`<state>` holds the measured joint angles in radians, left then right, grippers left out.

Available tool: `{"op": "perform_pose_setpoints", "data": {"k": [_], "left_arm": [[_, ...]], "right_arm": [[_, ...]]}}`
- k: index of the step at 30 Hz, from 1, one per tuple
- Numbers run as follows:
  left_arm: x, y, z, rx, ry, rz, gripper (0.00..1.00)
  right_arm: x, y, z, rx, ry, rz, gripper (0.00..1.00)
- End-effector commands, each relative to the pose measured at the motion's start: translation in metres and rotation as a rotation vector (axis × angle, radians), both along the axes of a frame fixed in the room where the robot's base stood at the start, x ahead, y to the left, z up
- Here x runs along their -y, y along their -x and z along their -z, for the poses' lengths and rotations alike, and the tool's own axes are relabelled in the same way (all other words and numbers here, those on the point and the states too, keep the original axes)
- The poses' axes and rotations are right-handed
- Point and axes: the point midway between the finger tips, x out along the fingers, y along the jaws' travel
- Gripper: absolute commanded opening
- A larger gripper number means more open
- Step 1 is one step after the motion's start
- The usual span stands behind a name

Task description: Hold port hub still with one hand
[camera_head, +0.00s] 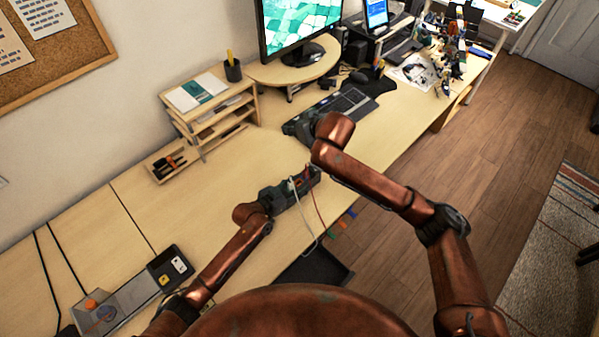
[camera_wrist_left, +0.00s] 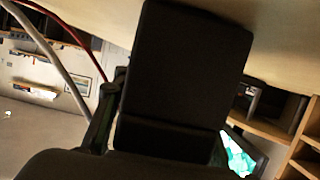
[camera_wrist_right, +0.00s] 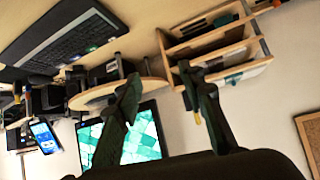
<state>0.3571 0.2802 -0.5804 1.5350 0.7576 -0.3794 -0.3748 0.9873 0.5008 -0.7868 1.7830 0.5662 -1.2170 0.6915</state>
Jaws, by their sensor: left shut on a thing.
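The port hub (camera_head: 308,180) is a dark box near the front edge of the desk, with a white and a red cable at it. My left gripper (camera_head: 278,198) is shut on the hub from its left end. In the left wrist view the hub (camera_wrist_left: 190,65) is a large dark block between the fingers and hides much of them. I cannot tell whether it touches the desk. My right gripper (camera_head: 304,127) is up near the keyboard, away from the hub. In the right wrist view its fingers (camera_wrist_right: 158,75) are apart with nothing between them.
The keyboard (camera_head: 350,104) lies behind the hub. A wooden shelf rack (camera_head: 203,110) stands at the back left. Coloured plugs (camera_head: 342,224) show at the front edge, with a dark tray (camera_head: 318,268) nearby. A grey panel (camera_head: 125,297) lies at the left. Desk left of the hub is clear.

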Motion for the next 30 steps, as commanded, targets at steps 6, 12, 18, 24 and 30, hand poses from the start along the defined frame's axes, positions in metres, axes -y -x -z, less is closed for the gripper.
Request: {"op": "perform_pose_setpoints", "data": {"k": [6, 12, 18, 24, 30], "left_arm": [[0.000, 0.000, 0.000, -0.001, -0.001, 0.000, 0.10], [0.000, 0.000, 0.000, 0.000, 0.000, 0.000, 0.10], [0.000, 0.000, 0.000, 0.000, 0.000, 0.000, 0.10], [0.000, 0.000, 0.000, 0.000, 0.000, 0.000, 0.10], [0.000, 0.000, 0.000, 0.000, 0.000, 0.000, 0.10]], "right_arm": [[0.005, 0.077, 0.061, -0.249, 0.209, -0.161, 0.36], [0.012, 0.115, 0.082, -0.356, 0.308, -0.259, 0.36], [0.011, 0.119, 0.098, -0.377, 0.326, -0.276, 0.36], [0.001, 0.110, 0.129, -0.376, 0.324, -0.275, 0.36], [-0.009, 0.099, 0.162, -0.375, 0.324, -0.274, 0.36]]}}
